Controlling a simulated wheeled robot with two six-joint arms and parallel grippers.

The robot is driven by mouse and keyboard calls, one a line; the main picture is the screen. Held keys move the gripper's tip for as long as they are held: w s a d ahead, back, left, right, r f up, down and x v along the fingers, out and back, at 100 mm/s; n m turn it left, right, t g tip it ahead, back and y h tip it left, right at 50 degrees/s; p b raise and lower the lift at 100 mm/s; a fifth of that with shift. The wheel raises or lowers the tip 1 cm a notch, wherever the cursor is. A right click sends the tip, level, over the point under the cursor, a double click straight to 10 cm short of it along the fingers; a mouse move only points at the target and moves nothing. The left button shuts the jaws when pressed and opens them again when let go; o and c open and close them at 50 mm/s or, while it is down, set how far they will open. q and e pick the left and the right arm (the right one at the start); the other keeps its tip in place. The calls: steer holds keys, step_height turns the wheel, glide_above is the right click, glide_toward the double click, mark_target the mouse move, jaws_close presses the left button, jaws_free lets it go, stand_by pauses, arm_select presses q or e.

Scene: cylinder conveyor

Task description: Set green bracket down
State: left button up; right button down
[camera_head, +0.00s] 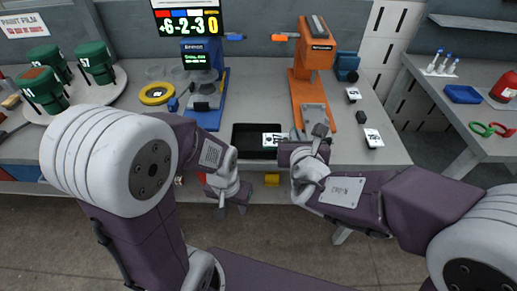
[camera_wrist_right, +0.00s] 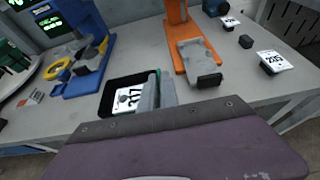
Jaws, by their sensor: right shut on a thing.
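My right gripper (camera_wrist_right: 156,92) has its grey fingers closed together at the right end of the black tray. A thin green sliver (camera_wrist_right: 158,74) shows at the fingertips; I take it for the green bracket, mostly hidden by the fingers. In the head view the right gripper (camera_head: 297,135) is small and the bracket cannot be made out. The black tray (camera_head: 241,146) lies on the bench with a white numbered card (camera_head: 271,139) in it. Whether the bracket touches the tray cannot be told. My left gripper (camera_head: 230,197) is low, in front of the bench edge, its jaws unclear.
A blue machine (camera_head: 190,62) stands behind the tray, an orange machine (camera_head: 300,75) to its right. White cards (camera_head: 373,138) and a small black block (camera_head: 361,117) lie further right. Green containers (camera_head: 97,60) are at the left.

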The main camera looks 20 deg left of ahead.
steer(key=shift+w+a, duration=0.1)
steer(key=w+a+f, duration=0.2)
steer(key=a, duration=0.1)
steer(key=w+a+f, duration=0.2)
steer(key=a, duration=0.1)
steer(key=w+a+f, duration=0.2)
steer(key=w+f, duration=0.1)
steer(key=shift+w+a, duration=0.1)
steer(key=shift+a, duration=0.3)
step_height(320, 180, down, 3)
steer(key=shift+d+f, duration=0.1)
steer(key=shift+f, duration=0.35)
steer(key=shift+f+b, duration=0.2)
steer(key=shift+b, duration=0.15)
steer(key=c, duration=1.6)
jaws_free()
